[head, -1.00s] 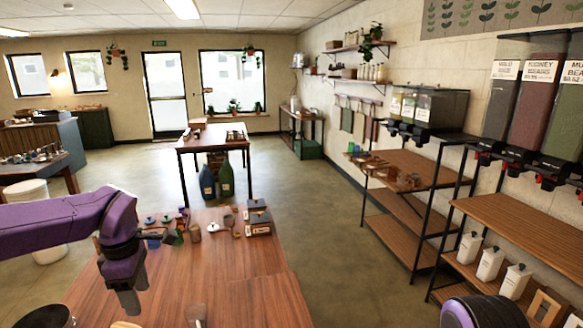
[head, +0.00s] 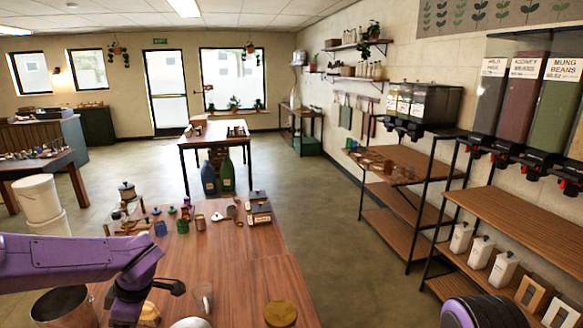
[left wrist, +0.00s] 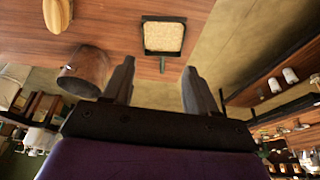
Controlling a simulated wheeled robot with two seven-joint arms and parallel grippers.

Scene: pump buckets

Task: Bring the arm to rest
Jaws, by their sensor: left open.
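My left arm is purple and comes in from the left in the head view, over the near-left part of the wooden table (head: 235,262). Its dark left gripper (head: 168,287) sits low beyond the wrist, close to the table's near-left items. In the left wrist view the two dark fingers of the left gripper (left wrist: 158,82) stand wide apart with nothing between them. A square dark-rimmed scoop or tray with tan contents (left wrist: 163,37) shows beyond the fingers. My right gripper is not in view.
A dark bucket (head: 66,307) stands at the lower left, partly behind my arm. A glass jar (head: 203,298) and a round brown lid-like thing (head: 281,314) are near the table's front. Small jars and a dark box (head: 259,209) line its far edge. Dispenser shelves (head: 510,232) stand at right.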

